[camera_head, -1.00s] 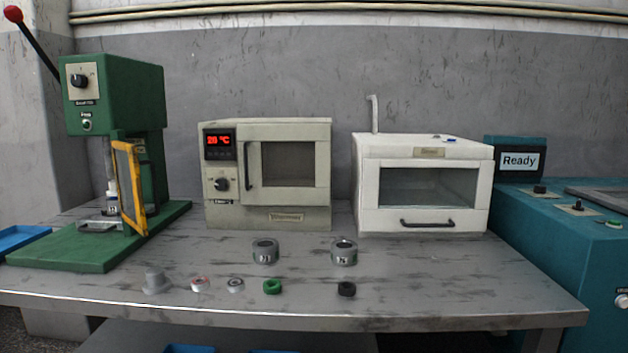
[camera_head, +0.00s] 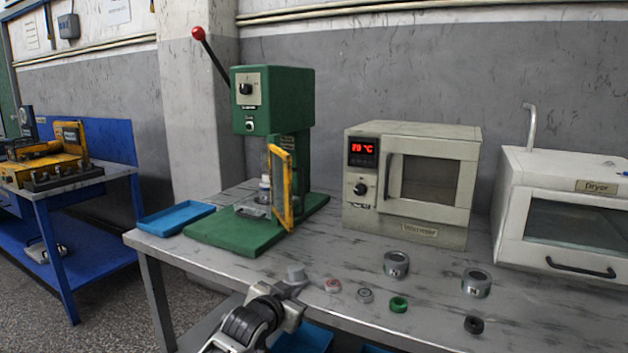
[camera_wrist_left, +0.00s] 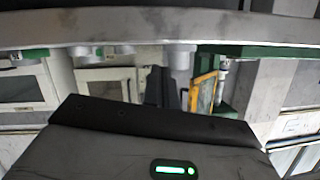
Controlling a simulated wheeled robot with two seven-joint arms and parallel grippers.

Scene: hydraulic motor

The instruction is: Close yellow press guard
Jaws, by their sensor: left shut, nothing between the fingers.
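The green press (camera_head: 272,100) stands at the back left of the grey table. Its yellow-framed guard (camera_head: 281,188) stands swung out at the right front of the press, so the space at the white-capped bottle (camera_head: 265,187) shows open. In the left wrist view the picture is upside down, and the yellow guard (camera_wrist_left: 204,92) shows right of the fingers. My right gripper is not in view.
A blue tray (camera_head: 175,218) lies left of the press. An oven (camera_head: 412,185) and a white dryer (camera_head: 562,215) stand to the right. Rings (camera_head: 397,264) and small parts lie along the front. The table between the press and its front edge is mostly clear.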

